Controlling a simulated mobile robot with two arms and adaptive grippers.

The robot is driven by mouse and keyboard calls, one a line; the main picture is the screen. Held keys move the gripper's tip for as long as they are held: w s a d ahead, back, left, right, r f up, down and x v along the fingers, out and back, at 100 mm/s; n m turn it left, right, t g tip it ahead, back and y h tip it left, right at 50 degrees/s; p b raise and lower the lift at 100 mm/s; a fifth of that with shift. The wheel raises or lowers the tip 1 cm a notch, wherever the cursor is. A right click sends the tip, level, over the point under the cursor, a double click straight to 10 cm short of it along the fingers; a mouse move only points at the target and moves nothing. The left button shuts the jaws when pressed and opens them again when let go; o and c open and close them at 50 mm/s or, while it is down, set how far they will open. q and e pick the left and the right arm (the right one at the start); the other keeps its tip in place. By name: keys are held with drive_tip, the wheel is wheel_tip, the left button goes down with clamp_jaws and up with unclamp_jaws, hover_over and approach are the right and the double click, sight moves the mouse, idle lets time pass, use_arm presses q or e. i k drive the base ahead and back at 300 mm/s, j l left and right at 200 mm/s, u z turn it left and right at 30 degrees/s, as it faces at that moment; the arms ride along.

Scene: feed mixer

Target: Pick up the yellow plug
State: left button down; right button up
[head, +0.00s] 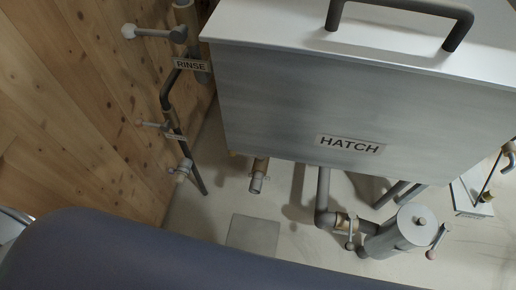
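I cannot make out the yellow plug for certain. A small dull-yellow piece (487,196) shows at the right edge, at the lower end of a thin dark rod above a grey plate; it is too small to tell what it is. Neither of my grippers shows in the head view.
A large metal mixer box (300,110) labelled HATCH, with a dark handle (400,8) on its lid, fills the upper right. Below it stands a grey cylinder (402,232) with pipes. Rinse pipes with valves (166,95) run along the wooden wall (75,110). A flat grey plate (254,234) lies on the floor.

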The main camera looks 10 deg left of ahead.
sight(488, 196)
drive_tip(key=u, duration=0.45)
drive_tip(key=z, duration=2.15)
